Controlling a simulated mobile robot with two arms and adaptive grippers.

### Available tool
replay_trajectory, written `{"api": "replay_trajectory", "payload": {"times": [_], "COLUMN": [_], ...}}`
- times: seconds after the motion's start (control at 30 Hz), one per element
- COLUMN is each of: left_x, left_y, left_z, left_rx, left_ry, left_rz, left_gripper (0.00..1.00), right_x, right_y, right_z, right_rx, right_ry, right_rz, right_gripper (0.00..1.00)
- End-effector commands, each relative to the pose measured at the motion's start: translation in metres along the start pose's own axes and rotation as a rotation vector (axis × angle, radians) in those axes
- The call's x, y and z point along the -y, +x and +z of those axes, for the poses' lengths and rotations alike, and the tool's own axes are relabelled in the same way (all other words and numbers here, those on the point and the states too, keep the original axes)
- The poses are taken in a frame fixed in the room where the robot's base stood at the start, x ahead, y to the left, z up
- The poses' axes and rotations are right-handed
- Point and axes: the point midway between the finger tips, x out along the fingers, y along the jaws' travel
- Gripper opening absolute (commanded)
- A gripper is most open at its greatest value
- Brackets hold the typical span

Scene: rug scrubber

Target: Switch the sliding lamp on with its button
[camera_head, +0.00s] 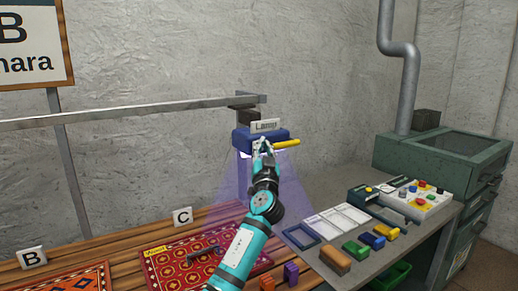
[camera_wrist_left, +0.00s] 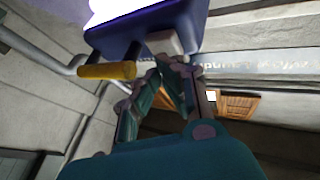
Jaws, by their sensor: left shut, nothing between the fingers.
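The sliding lamp (camera_head: 272,136) is a blue box hanging from a metal rail, with a "Lamp" label above it and a yellow handle (camera_head: 287,143) sticking out to the right. A violet cone of light shows below it. My left gripper (camera_head: 261,146) is shut and empty at the front of the lamp. In the left wrist view, the fingertips (camera_wrist_left: 168,62) are just below a pale block (camera_wrist_left: 165,43) on the lamp, perhaps its button; I cannot tell if they touch. The yellow handle (camera_wrist_left: 107,71) is left of the fingers. My right gripper is out of view.
The rail (camera_head: 120,112) runs left along the wall. A rug (camera_head: 190,262) lies on the slatted table below, near the C sign (camera_head: 183,217). A grey bench holds several coloured brushes or blocks (camera_head: 355,250) and a button panel (camera_head: 415,199).

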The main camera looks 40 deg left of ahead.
Motion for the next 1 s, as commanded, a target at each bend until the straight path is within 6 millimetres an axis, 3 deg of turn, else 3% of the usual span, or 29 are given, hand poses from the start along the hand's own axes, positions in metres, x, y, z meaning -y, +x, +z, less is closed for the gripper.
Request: {"api": "replay_trajectory", "payload": {"times": [0.47, 1.0], "left_x": [-0.005, -0.027], "left_y": [-0.008, -0.049], "left_z": [-0.004, -0.025], "left_rx": [0.000, -0.001], "left_ry": [-0.001, -0.002], "left_rz": [0.002, 0.003], "left_gripper": [0.00, 0.00], "right_x": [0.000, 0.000], "right_y": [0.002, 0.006], "right_z": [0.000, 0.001], "right_rx": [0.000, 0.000], "right_ry": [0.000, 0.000], "right_rz": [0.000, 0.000], "right_gripper": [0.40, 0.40]}}
